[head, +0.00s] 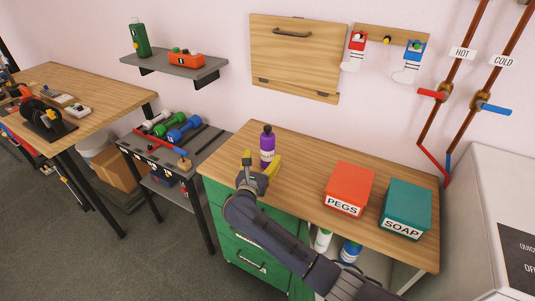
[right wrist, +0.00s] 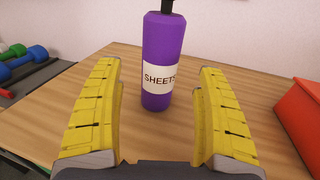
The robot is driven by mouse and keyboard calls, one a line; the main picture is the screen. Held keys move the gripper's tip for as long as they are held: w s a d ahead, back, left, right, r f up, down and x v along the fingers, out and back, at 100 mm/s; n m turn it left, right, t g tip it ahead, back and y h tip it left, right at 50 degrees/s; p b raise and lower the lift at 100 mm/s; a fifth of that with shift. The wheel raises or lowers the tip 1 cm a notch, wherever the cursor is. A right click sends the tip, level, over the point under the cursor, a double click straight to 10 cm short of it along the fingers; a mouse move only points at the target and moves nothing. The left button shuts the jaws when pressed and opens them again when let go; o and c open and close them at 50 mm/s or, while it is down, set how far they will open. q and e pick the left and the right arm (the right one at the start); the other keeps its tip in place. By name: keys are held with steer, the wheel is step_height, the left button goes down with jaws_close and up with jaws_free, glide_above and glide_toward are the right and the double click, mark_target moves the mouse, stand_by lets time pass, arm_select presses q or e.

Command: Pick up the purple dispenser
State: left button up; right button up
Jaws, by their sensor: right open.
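The purple dispenser (head: 267,146) stands upright on the wooden tabletop, near its left end. It has a dark top and a white label. In the right wrist view the dispenser (right wrist: 164,55) stands ahead, centred between the fingers, and its label reads SHEETS. My right gripper (head: 260,163) is just in front of the dispenser, low over the tabletop. Its yellow fingers (right wrist: 160,95) are wide apart with nothing between them; the dispenser appears just beyond their tips. My left gripper is not in view.
On the same wooden tabletop (head: 310,205), a red PEGS box (head: 350,185) and a teal SOAP box (head: 404,209) stand to the right. Dumbbells (head: 184,128) lie on a rack to the left. A wall shelf (head: 170,68) is above. The wood around the dispenser is clear.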

mark_target(266, 151)
steer(key=shift+x, duration=2.95)
steer(key=c, duration=1.6)
steer(key=shift+r, duration=0.15)
step_height(266, 151, up, 20)
